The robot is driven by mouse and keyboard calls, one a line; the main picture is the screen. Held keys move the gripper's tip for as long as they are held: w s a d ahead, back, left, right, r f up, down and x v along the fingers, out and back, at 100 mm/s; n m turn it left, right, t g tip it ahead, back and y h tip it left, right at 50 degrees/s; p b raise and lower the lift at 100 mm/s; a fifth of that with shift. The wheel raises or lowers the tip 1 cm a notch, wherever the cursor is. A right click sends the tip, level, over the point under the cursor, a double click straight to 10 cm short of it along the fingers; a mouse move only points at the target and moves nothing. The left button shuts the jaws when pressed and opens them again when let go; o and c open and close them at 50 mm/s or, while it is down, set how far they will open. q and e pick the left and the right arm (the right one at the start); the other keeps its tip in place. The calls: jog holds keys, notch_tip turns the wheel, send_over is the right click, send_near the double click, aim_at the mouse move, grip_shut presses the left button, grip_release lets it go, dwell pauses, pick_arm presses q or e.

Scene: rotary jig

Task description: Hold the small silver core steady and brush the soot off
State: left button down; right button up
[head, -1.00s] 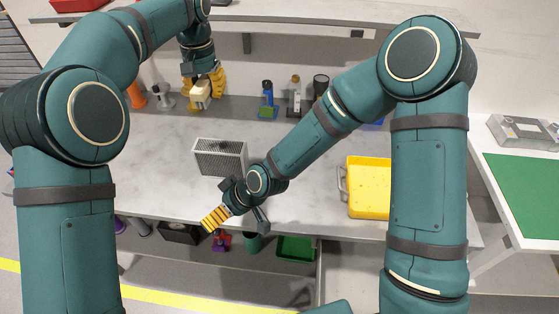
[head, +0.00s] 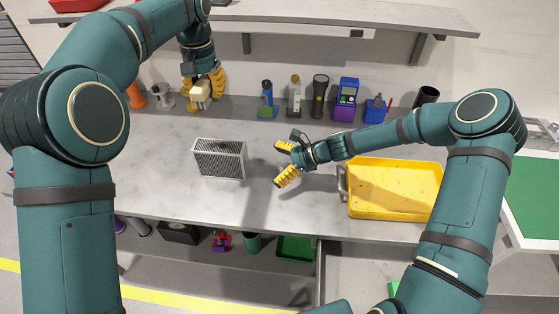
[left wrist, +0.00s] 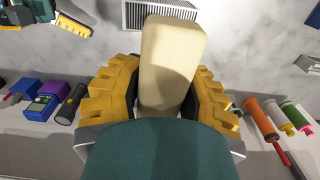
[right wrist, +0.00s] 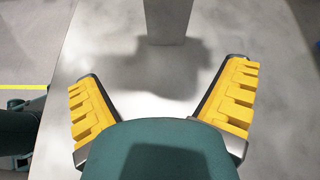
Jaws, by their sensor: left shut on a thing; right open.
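The silver core (head: 219,158) is a grey box with a fine dark grid face, standing on the bench left of centre. Its grid also shows at the top of the left wrist view (left wrist: 160,15), and a plain grey end of it in the right wrist view (right wrist: 168,18). I cannot make out soot on it. My left gripper (head: 203,96) is shut on a cream block (left wrist: 172,55), possibly the brush, at the back of the bench, behind the core and apart from it. No bristles show. My right gripper (head: 283,163) is open and empty, right of the core, fingers towards it.
A yellow tray (head: 395,188) with a handle stands at the right of the bench. Bottles, a black flashlight (head: 320,96) and a blue-purple device (head: 346,98) line the back. A shelf (head: 290,20) runs above. The bench in front of the core is clear.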

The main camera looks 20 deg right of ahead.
aim_at(247, 167)
jog(key=shift+w+d+r+m+y, duration=0.35)
jog(key=shift+m+y, duration=0.15)
jog(key=shift+m, duration=0.4)
jog(key=shift+a, duration=0.15)
jog(key=shift+t, duration=0.4)
jog(key=x, duration=1.1)
jog(key=shift+a+f, duration=0.15)
jog(key=shift+a, duration=0.1)
jog(key=c, duration=1.4)
